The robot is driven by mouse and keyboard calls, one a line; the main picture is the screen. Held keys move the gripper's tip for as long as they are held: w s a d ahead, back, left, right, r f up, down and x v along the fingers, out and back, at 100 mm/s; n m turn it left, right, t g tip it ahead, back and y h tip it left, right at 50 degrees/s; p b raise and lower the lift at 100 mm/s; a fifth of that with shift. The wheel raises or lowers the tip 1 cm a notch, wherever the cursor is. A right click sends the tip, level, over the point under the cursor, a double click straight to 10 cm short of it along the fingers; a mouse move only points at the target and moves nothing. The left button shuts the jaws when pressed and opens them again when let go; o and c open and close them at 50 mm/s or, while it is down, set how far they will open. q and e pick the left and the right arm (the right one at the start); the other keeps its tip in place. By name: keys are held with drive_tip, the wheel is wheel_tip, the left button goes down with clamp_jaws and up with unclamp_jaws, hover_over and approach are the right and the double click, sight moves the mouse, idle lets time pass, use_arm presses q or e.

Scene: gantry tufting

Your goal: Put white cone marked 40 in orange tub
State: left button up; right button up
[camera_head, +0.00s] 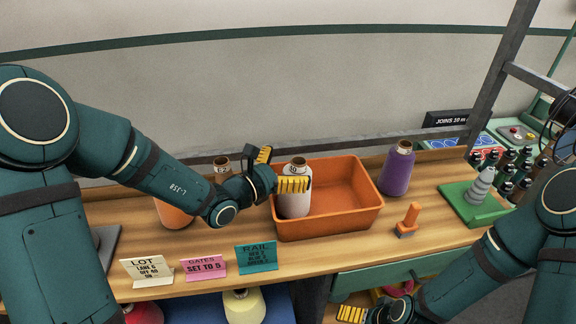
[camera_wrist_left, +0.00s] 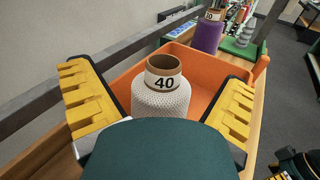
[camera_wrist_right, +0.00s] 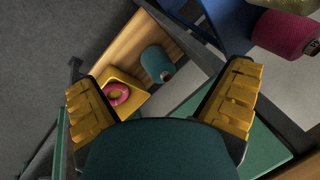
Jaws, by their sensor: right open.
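The white cone (camera_head: 295,203) stands in the left end of the orange tub (camera_head: 347,222) on the wooden bench. Its label reads 40 in the left wrist view (camera_wrist_left: 172,98), where it looks upright. My left gripper (camera_head: 277,170) is at the cone's upper part, with its yellow fingers spread on either side. In the left wrist view a gap shows between the fingers and the cone. The cone's base is hidden by the tub wall. My right gripper (camera_wrist_right: 160,95) is open and empty, low in front of the bench; only part of it shows in the head view.
A purple cone (camera_head: 398,170) stands right of the tub, and an orange cone (camera_head: 173,214) is partly behind my left arm. LOT, GATES and RAIL (camera_head: 256,257) cards line the front edge. An orange peg (camera_head: 409,219) and a green tray (camera_head: 466,214) are at right.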

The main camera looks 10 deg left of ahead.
use_arm(q)
drive_tip(key=shift+r, duration=0.1)
drive_tip(key=shift+r+p, duration=0.2)
drive_tip(key=shift+p, duration=0.15)
drive_tip(key=shift+s+a+r+p, duration=0.3)
drive_tip(key=shift+s+a+r, duration=0.05)
drive_tip(key=shift+a, duration=0.05)
drive_tip(key=b+v, duration=0.2)
drive_tip(key=v, duration=0.9)
drive_tip(key=shift+s+d, duration=0.1)
drive_tip(key=shift+f, duration=0.1)
